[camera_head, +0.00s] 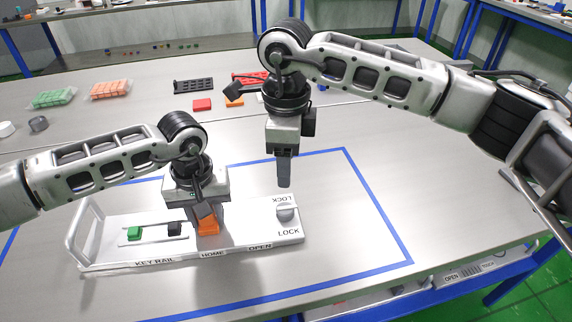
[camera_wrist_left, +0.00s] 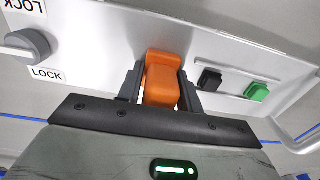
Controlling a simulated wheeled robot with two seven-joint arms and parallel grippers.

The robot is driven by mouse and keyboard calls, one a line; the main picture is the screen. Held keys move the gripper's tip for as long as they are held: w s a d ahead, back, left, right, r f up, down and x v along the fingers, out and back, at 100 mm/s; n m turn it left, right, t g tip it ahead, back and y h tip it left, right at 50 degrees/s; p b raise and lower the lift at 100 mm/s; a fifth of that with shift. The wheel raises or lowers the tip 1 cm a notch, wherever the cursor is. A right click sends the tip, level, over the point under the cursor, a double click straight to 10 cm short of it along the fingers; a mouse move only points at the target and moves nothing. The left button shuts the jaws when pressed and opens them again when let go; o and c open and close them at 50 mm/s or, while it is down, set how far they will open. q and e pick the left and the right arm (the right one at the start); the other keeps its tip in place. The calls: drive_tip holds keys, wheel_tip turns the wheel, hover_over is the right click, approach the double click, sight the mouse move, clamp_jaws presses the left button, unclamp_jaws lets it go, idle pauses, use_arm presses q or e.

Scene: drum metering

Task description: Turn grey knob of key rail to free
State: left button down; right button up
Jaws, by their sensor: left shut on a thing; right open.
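The white key rail (camera_head: 110,256) lies on the table inside a blue outline, with a handle at its left end. Its grey knob (camera_head: 286,212) is at the right end between two LOCK labels; it also shows in the left wrist view (camera_wrist_left: 27,46). My left gripper (camera_head: 208,222) is shut on the orange key (camera_wrist_left: 162,80) above the HOME mark. A black key (camera_head: 174,228) and a green key (camera_head: 134,233) sit to its left on the rail. My right gripper (camera_head: 284,178) points down above and behind the knob, apart from it; only one finger outline shows clearly.
Green (camera_head: 54,97) and orange (camera_head: 111,89) packs, a black rack (camera_head: 194,86), a red block (camera_head: 202,105) and an orange block (camera_head: 234,100) lie at the back. The table right of the rail is clear.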

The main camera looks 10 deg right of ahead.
use_arm(q)
drive_tip(key=c, duration=0.9)
unclamp_jaws()
drive_tip(key=shift+o, duration=0.2)
drive_tip(key=shift+r, duration=0.15)
